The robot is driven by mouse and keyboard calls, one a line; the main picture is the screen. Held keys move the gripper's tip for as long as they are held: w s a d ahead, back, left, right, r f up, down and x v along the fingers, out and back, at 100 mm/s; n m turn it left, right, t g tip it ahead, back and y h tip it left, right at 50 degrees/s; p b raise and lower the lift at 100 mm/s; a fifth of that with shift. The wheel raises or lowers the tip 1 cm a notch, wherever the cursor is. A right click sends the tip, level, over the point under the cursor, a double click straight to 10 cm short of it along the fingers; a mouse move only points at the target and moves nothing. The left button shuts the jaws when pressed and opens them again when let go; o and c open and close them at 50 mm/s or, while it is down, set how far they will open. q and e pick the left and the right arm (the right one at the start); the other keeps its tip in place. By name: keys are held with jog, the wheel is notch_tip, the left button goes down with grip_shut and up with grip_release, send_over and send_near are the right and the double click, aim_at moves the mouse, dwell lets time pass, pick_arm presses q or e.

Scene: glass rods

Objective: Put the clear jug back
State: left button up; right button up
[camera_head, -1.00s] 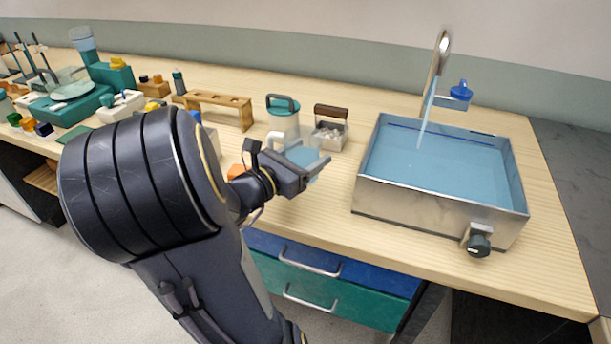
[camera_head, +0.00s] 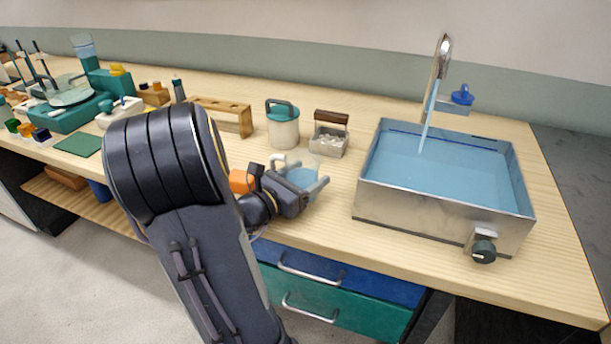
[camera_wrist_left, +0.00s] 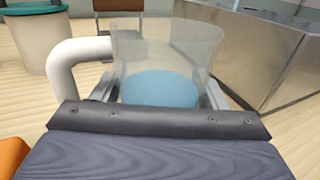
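The clear jug (camera_head: 303,172) has blue liquid in its lower part and a white handle (camera_head: 281,163) on its left side. My left gripper (camera_head: 312,190) is around the jug's body from the front, with one finger on each side, and looks shut on it. In the left wrist view the jug (camera_wrist_left: 165,55) stands upright between the fingers (camera_wrist_left: 160,92), its handle to the left. Its base is hidden behind the gripper, so I cannot tell whether it touches the bench. My right gripper is not in view.
A water-filled sink (camera_head: 440,205) with a running tap (camera_head: 440,68) is to the right. An orange block (camera_head: 241,181) is close on the left. A wooden rack (camera_head: 228,118) stands further back left.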

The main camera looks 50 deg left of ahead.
pick_arm(q)
jog(key=o, duration=0.3)
jog(key=shift+o, duration=0.2)
jog(key=shift+r, duration=0.2)
jog(key=s, duration=0.4)
jog(key=s+d, duration=0.1)
jog(key=s, duration=0.3)
jog(key=s+d, duration=0.1)
jog(key=s, duration=0.3)
